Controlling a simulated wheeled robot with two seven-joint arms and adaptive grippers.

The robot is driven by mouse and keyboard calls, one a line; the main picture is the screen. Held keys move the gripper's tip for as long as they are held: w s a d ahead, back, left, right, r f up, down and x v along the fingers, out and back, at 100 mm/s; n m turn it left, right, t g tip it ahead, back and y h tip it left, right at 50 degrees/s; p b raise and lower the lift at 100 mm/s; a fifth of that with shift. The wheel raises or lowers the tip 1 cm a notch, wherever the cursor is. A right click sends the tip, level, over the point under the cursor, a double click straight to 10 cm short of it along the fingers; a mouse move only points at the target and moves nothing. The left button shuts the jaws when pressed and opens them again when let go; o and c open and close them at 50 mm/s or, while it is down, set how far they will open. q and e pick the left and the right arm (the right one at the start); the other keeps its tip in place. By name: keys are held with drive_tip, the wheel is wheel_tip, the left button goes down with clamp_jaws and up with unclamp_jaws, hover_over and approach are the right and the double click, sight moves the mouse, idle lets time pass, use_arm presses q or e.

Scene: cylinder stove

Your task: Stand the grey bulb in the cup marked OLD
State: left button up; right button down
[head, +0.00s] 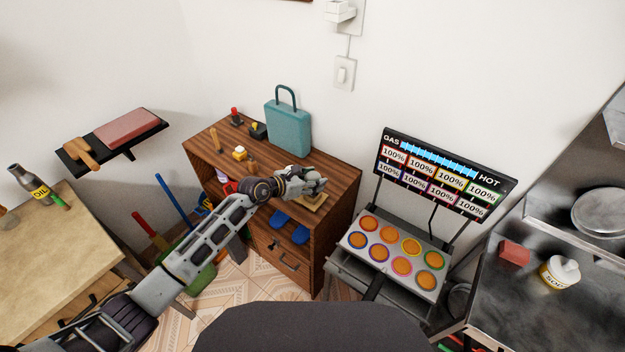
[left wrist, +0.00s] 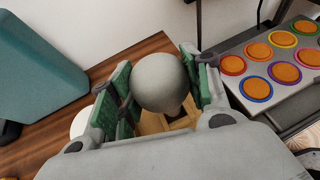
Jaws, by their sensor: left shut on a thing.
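My left gripper (head: 314,184) is above the right end of the wooden cabinet top. In the left wrist view its green-padded fingers (left wrist: 162,88) are shut on a round grey bulb (left wrist: 158,80), which sticks up between them. A light wooden holder (left wrist: 152,123) shows below and behind the bulb; part of it also shows under the gripper in the head view (head: 313,204). I cannot tell whether the bulb touches it. No cup with a readable OLD mark shows. My right gripper is not in view.
A teal case (head: 288,130) stands at the back of the cabinet top (head: 342,180). A panel of coloured round pads (head: 395,254) stands right of the cabinet. A white round thing (left wrist: 80,122) is partly hidden beside the gripper.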

use_arm(q)
drive_tip(key=shift+f+b, duration=0.75)
drive_tip(key=shift+f, duration=0.5)
idle(0.3)
drive_tip(key=o, duration=1.1)
drive_tip(key=shift+v, duration=1.1)
drive_tip(key=v, duration=0.9)
drive_tip(key=shift+s+a, duration=0.25)
drive_tip(key=shift+s, duration=0.05)
drive_tip(key=shift+r, duration=0.15)
